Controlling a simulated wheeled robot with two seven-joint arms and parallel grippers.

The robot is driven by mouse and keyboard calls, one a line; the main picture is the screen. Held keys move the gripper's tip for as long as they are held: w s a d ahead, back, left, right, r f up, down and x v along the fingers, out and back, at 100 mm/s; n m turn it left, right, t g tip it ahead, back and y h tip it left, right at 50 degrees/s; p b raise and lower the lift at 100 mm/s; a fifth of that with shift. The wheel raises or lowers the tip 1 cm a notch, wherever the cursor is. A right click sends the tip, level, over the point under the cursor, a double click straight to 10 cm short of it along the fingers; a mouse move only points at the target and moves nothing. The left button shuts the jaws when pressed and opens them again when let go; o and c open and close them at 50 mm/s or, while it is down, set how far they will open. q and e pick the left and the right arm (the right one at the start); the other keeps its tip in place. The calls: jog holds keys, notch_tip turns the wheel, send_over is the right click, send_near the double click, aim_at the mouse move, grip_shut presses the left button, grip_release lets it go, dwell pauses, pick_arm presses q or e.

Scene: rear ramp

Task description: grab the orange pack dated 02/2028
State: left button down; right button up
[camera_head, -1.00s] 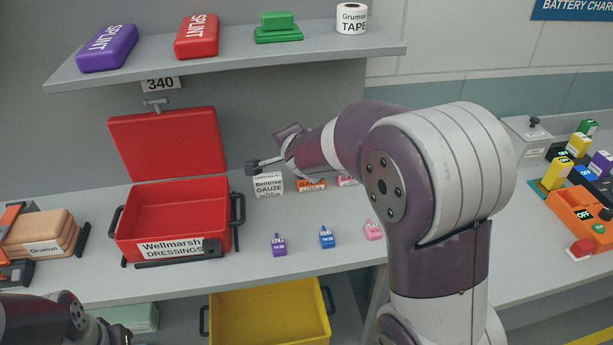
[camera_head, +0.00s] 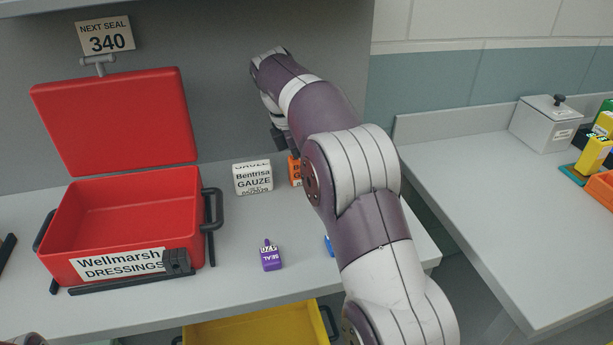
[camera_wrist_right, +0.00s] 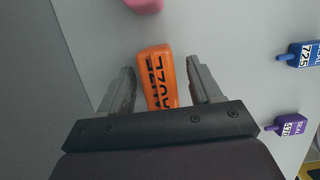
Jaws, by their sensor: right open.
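An orange gauze pack (camera_head: 295,172) stands on the counter beside the white pack, partly hidden behind my right arm in the head view. In the right wrist view the orange pack (camera_wrist_right: 157,72) lies between my right gripper's fingers (camera_wrist_right: 160,68), with a gap on each side. The right gripper is open. Its fingers (camera_head: 280,142) show just above the orange pack in the head view. Dark lettering ending in "UZE" shows on the pack; no date can be read. My left gripper is out of view.
A white Bentrisa gauze pack (camera_head: 253,180) stands just left of the orange one. A pink object (camera_wrist_right: 145,4) is at the wrist view's top edge. Purple (camera_head: 270,256) and blue (camera_head: 330,246) seal tags lie in front. An open red dressings box (camera_head: 130,215) stands to the left.

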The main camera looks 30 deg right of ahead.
jog(key=shift+d+f, duration=0.15)
jog(key=shift+f, duration=0.15)
jog(key=shift+r, duration=0.1)
jog(key=c, duration=1)
jog(key=shift+c, duration=0.2)
jog(key=shift+s, duration=0.1)
